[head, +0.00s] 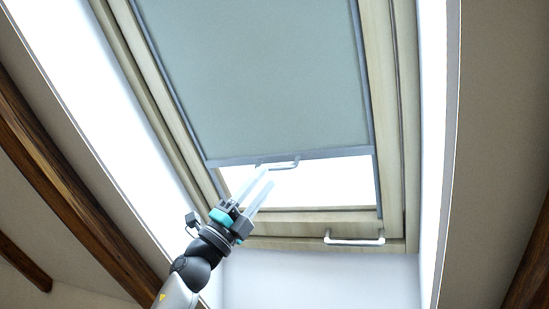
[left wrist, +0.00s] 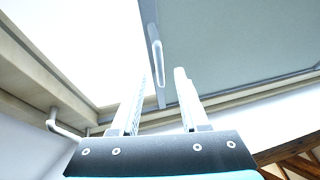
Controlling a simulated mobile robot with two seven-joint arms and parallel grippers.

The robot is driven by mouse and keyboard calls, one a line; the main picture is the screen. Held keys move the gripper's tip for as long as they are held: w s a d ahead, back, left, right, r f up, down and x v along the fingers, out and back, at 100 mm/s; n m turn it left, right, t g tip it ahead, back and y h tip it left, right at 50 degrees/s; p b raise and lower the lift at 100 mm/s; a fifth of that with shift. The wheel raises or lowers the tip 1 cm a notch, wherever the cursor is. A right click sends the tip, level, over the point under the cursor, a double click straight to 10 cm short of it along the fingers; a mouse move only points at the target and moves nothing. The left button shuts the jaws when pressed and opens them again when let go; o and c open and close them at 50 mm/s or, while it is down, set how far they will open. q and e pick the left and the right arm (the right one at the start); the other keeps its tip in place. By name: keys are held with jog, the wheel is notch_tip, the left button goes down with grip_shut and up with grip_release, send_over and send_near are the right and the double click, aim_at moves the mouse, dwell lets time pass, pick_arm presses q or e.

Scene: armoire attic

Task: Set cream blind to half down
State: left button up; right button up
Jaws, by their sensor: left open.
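The blind (head: 255,80) looks grey-green here rather than cream. It covers most of the slanted roof window, with a bright strip of bare glass below its bottom bar (head: 340,154). A small pale handle (head: 284,163) sits on that bar. My left gripper (head: 265,177) is open and empty, its fingertips close to the handle. In the left wrist view the blind (left wrist: 235,45) is at upper right, and its handle (left wrist: 156,45) shows ahead of the gap between the fingers (left wrist: 161,74). I cannot tell whether they touch. My right gripper is not in view.
A window handle (head: 354,241) is on the lower wooden frame (head: 300,228), right of my left arm. Bright recess walls (head: 85,90) flank the window, and dark beams (head: 60,185) cross the sloped ceiling at left. The space before the blind looks clear.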

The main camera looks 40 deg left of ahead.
aim_at(274, 168)
pick_arm(q)
jog(key=p+x, duration=0.2)
jog(key=x, duration=0.3)
jog(key=shift+c, duration=0.2)
grip_shut()
jog(key=shift+a, duration=0.1)
dwell(1.2)
